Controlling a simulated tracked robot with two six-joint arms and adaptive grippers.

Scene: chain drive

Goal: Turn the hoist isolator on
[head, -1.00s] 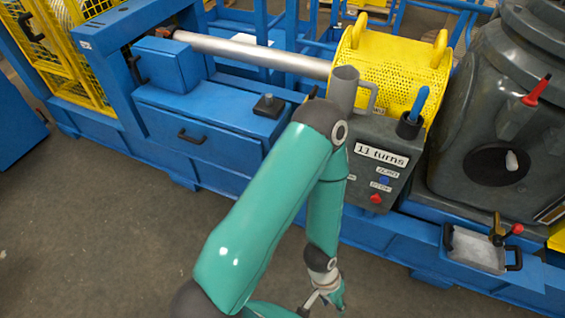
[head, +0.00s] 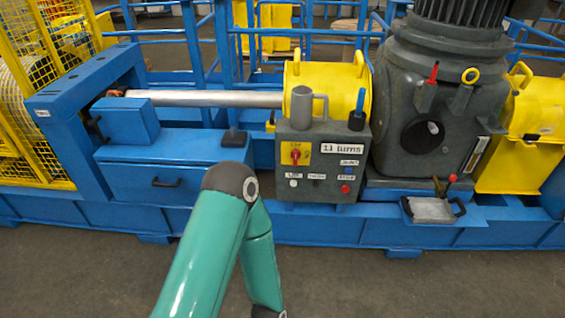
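The grey control box (head: 325,191) stands at the middle of the blue machine frame and faces me. On its upper left is a yellow plate (head: 303,147) with a red rotary knob (head: 295,154), which looks like the isolator. The plate's lettering is too small to read, so I cannot tell the knob's setting. One green arm of mine rises from the bottom edge, bends just left of the box and drops out of the picture. Its gripper is below the edge. My other gripper is not in view either.
The box also carries a "11 turns" sign (head: 342,148) and several small buttons. A grey mug-shaped vessel (head: 301,106) and a black holder with a blue handle (head: 360,105) stand on top. A metal tray (head: 433,210) sits at right. Open floor lies in front.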

